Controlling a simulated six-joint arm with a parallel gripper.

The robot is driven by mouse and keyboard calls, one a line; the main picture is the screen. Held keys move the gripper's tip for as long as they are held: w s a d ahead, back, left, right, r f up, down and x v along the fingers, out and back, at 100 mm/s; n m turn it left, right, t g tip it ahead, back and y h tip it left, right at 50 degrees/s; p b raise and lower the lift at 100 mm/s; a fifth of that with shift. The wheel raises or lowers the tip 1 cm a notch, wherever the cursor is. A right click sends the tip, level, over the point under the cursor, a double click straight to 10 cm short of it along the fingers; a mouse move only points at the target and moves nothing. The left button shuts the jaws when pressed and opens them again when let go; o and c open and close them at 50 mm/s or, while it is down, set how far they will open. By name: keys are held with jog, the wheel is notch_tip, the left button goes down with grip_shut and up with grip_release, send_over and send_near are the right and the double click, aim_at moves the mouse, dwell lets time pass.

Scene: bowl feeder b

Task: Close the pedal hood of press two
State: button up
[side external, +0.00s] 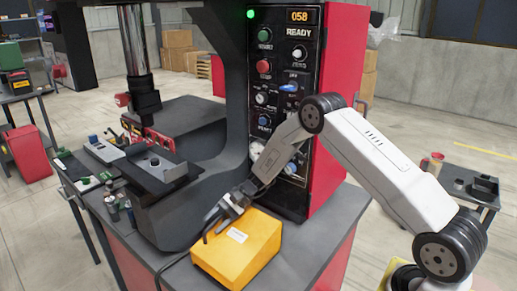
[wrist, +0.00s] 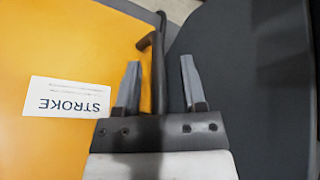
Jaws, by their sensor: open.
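The yellow pedal hood (side external: 250,255) sits on the bench at the front of the press. It fills the left of the wrist view (wrist: 60,50), with a white STROKE label (wrist: 65,97). A dark bent rod (wrist: 157,65) stands at the hood's edge. My gripper (side external: 222,213) is low over the hood's back left edge. Its two fingers are apart in the wrist view (wrist: 160,65), with the rod showing in the gap between them and no finger clearly touching it. I cannot tell whether the hood is fully open or partly lowered.
The black press frame (side external: 228,95) and red control cabinet (side external: 335,90) with its READY display stand behind. A dark cable (side external: 172,263) runs off the hood's left. The grey bench top (side external: 318,235) is clear to the right.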

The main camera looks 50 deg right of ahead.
jog(key=v, duration=0.5)
jog(key=shift+a+r, duration=0.1)
jog(key=shift+r, duration=0.1)
notch_tip(320, 180, up, 6)
jog(key=shift+r, duration=0.2)
jog(key=shift+a, duration=0.1)
jog(key=s+a+n+h, duration=0.2)
jog(key=s+n+h, duration=0.9)
jog(key=s, duration=1.2)
jog(key=shift+s+r+n+g+h, duration=0.2)
jog(key=shift+r+n+g+h, duration=0.1)
jog(key=shift+h, duration=0.1)
